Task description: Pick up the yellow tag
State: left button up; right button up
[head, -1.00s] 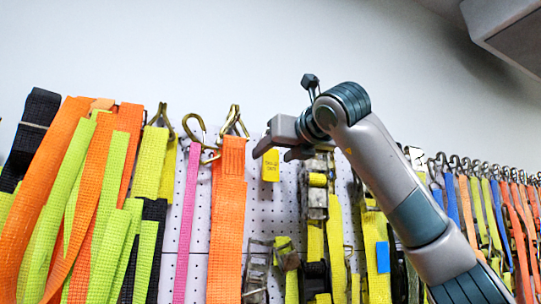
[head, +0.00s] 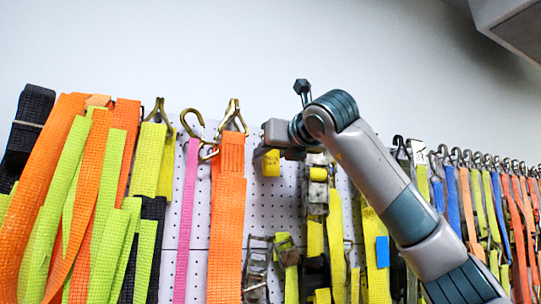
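The yellow tag (head: 271,165) hangs on the white pegboard, right of the wide orange strap. My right gripper (head: 274,154) comes in from the right and is at the tag's upper part, covering its top. Its two fingers look apart, one near the tag's left edge and the other to its right. I cannot tell whether they touch the tag. My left gripper is not in view.
A wide orange strap (head: 227,220) and a pink strap (head: 187,220) hang close on the left. Yellow ratchet straps (head: 335,235) hang below my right arm. Several coloured straps on hooks line the right. The plain wall above is clear.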

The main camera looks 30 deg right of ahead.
jog(key=c, duration=0.3)
jog(key=shift+r, duration=0.15)
jog(key=shift+r+b, duration=0.75)
jog(key=shift+r, duration=0.65)
jog(key=s+b, duration=0.2)
jog(key=s, duration=0.4)
jog(key=s+b, duration=0.3)
jog(key=s, duration=0.3)
jog(key=s+a+b, duration=0.1)
jog(key=s+b, duration=0.1)
jog(key=s, duration=0.4)
jog(key=shift+r, duration=0.2)
